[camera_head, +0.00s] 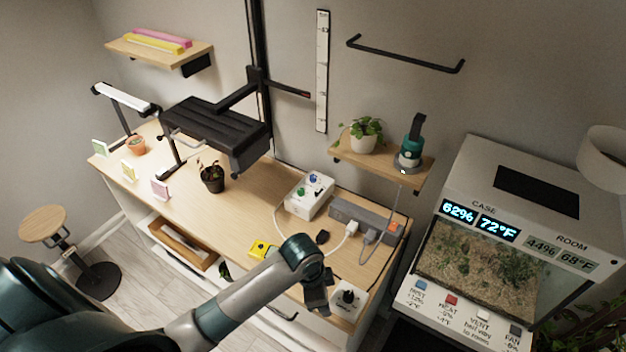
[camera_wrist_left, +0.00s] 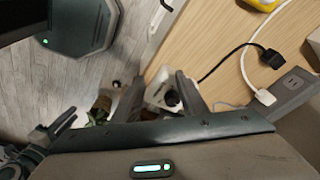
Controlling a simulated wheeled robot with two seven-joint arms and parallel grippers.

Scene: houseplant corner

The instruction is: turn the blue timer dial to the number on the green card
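A white box (camera_head: 293,204) on the table carries a blue dial (camera_head: 312,177) and a green one; their settings are too small to read. The green card (camera_head: 99,147) stands at the table's far left end; its number is unreadable. My left gripper (camera_head: 318,298) is over the table's front right edge, well apart from the blue dial. In the left wrist view my left gripper (camera_wrist_left: 160,92) has its fingers spread, with a white box with a black knob (camera_wrist_left: 171,98) showing between them. A dark shape at that view's lower left may be my right gripper (camera_wrist_left: 62,124); its fingers are unclear.
A yellow card (camera_head: 128,170) and pink card (camera_head: 160,189) stand by the potted plants. A yellow device (camera_head: 260,248), power strip (camera_head: 362,219) and cables lie around the white box. A plant shelf (camera_head: 382,167) hangs behind; a terrarium (camera_head: 480,265) stands right.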

